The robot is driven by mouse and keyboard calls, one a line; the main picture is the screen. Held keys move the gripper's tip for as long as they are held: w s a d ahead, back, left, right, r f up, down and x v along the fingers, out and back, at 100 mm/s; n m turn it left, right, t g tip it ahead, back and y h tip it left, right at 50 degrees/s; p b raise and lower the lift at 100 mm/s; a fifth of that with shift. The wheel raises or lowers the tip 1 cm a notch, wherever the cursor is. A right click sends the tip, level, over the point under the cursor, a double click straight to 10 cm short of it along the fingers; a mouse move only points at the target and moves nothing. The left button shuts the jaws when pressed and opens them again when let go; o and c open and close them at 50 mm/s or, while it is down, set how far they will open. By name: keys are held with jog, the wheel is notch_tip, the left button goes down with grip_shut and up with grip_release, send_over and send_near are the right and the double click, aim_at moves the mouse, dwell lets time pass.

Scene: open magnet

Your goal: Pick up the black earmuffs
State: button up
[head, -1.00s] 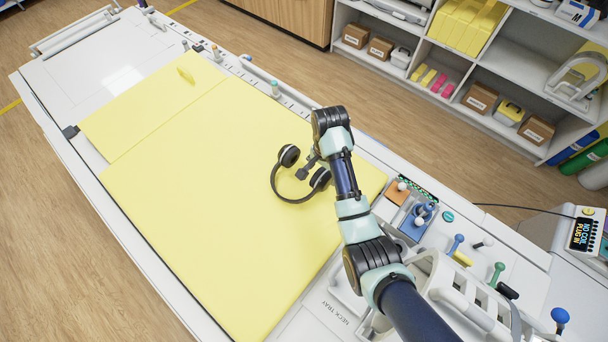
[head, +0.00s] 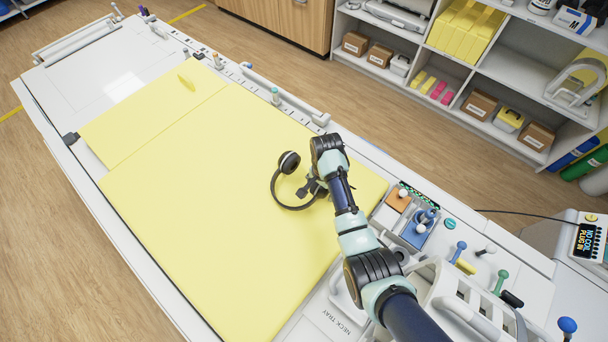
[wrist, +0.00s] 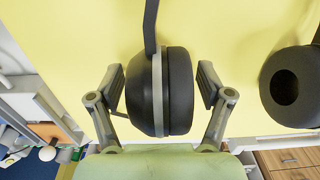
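The black earmuffs (head: 275,190) lie on the yellow pad (head: 200,210), with the headband curving to the left. One ear cup (head: 289,162) shows in the head view; the other is hidden behind my wrist. In the wrist view one ear cup (wrist: 162,92) with a grey rim sits between the two fingers of my gripper (wrist: 160,88). The fingers are open, with a visible gap on each side of the cup. The second ear cup (wrist: 292,88) is at the right edge of the wrist view, outside the fingers.
To the right of the pad is a console area with an orange block (head: 397,199), a blue tray (head: 418,232) and several coloured knobs. White shelves (head: 520,70) stand beyond the table. The pad left of the earmuffs is clear.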

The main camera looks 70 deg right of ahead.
jog(key=c, duration=1.3)
jog(key=shift+r, duration=0.1)
